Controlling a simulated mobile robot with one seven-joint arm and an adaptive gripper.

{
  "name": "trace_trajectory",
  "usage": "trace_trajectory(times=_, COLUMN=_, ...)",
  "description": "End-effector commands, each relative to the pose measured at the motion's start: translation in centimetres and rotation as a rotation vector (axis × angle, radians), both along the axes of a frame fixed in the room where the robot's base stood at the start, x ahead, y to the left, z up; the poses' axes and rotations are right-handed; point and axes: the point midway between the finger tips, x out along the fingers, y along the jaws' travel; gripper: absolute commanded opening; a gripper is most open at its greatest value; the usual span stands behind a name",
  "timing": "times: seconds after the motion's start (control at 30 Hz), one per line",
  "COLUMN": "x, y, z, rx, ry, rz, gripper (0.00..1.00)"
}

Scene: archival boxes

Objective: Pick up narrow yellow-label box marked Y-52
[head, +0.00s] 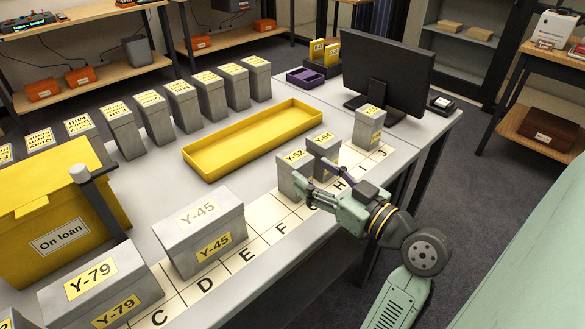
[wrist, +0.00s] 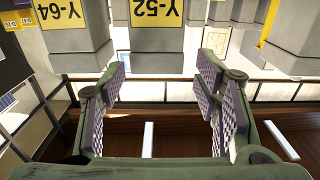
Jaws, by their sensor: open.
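The narrow grey Y-52 box (head: 291,183) with a yellow label stands upright on the lettered strip along the table's front edge. In the wrist view, which is upside down, the Y-52 box (wrist: 157,45) appears at the top centre, ahead of the fingers. My gripper (head: 318,190) is at the front of this box, its two fingers spread; the wrist view shows the gripper (wrist: 162,82) open and empty. I cannot tell whether a finger touches the box. A narrow Y-64 box (head: 323,146) stands close beside it, and it also shows in the wrist view (wrist: 80,50).
A wider Y-45 box (head: 185,248) and Y-79 box (head: 75,311) stand to the left on the strip. Another narrow box (head: 367,131) stands right of Y-64.

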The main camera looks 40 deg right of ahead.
Motion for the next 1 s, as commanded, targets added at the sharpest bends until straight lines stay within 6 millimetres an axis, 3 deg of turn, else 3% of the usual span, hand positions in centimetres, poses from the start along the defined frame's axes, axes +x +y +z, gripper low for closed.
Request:
trace_trajectory(times=0.53, x=6.2, y=0.1, z=0.1, rx=0.001, ry=0.0, rz=-0.001, gripper=0.57)
trace_trajectory(times=0.83, x=6.6, y=0.2, z=-0.1, rx=0.0, ry=0.0, rz=-0.001, gripper=0.56)
trace_trajectory(times=1.0, x=6.5, y=0.2, z=-0.1, rx=0.0, ry=0.0, rz=-0.001, gripper=0.45)
